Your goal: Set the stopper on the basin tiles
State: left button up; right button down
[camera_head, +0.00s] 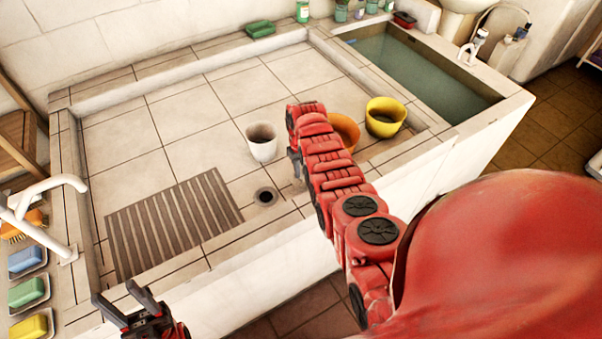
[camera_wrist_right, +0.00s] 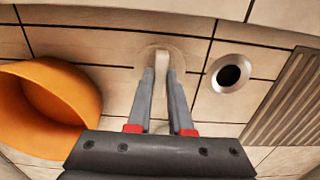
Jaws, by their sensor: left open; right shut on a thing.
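The stopper (camera_wrist_right: 163,57) is pale, with an upright grip and a round base that blends with the tiles. My right gripper (camera_wrist_right: 162,75) is shut on its grip. The stopper is over or on the basin tiles (camera_wrist_right: 100,50), beside the drain hole (camera_wrist_right: 230,73); I cannot tell if it touches them. In the head view my right gripper (camera_head: 297,168) is partly hidden by my arm, left of the orange bowl (camera_head: 344,130) and right of the drain hole (camera_head: 265,197). My left gripper (camera_head: 130,303) is open and empty at the basin's front edge.
A white cup (camera_head: 262,143) stands behind the drain. A yellow bucket (camera_head: 385,117) stands right of the orange bowl. A slatted grey mat (camera_head: 170,222) lies left of the drain. The tiles behind are clear. A white faucet (camera_head: 45,205) is at left.

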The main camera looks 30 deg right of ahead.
aim_at(300, 182)
jog(key=shift+w+f+b, duration=0.1)
jog(key=shift+f+b, duration=0.3)
jog(key=shift+f, duration=0.8)
jog(key=shift+f, duration=0.1)
jog(key=c, duration=1.3)
grip_release()
jog(key=shift+f, duration=0.1)
jog(key=o, duration=0.5)
